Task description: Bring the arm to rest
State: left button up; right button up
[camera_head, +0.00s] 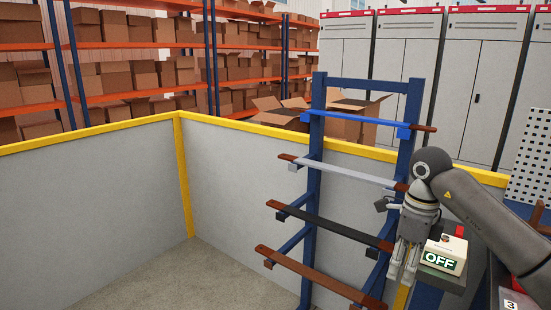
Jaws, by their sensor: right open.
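My right gripper (404,262) hangs pointing down at the right of the head view, at the end of my grey right arm, which comes in from the right edge. It is open, and I see nothing between its fingers. My left gripper is not in view.
The blue rack (313,190) holds blue, white, black and brown bars on its arms. A grey wall with yellow edging (90,190) stands behind it. Switchgear cabinets (480,80) and shelves of cardboard boxes (130,75) stand further back. The floor at lower left is clear.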

jog(key=w+a+f+m+t+y, duration=0.25)
jog(key=a+f+m+y, duration=0.65)
jog(key=a+f+y, duration=0.8)
jog(key=d+f+m+t+h, duration=0.25)
jog(key=f+m+t, duration=0.25)
jog(key=f+m, duration=0.4)
jog(key=d+f+m+t+h, duration=0.1)
jog(key=f+m+t+h, duration=0.3)
jog(key=f+m, duration=0.45)
jog(key=s+d+f+m+g+h, duration=0.1)
jog(key=s+d+f+m+h, duration=0.25)
jog(key=s+f, duration=0.35)
jog(key=s+d+f+m+g+h, duration=0.1)
jog(key=s+d+f+m+h, duration=0.25)
jog(key=f, duration=0.55)
jog(key=s+d+f+m+h, duration=0.2)
jog(key=s+f+m, duration=0.2)
jog(key=s+f, duration=0.4)
jog(key=s+d+f+m+g+h, duration=0.1)
jog(key=s+f+m+g, duration=0.2)
jog(key=s, duration=1.3)
jog(key=s+f+m+g, duration=0.4)
jog(key=s+f, duration=0.4)
jog(key=s, duration=0.9)
jog(key=shift+d+g+h, duration=0.35)
jog(key=shift+g, duration=0.4)
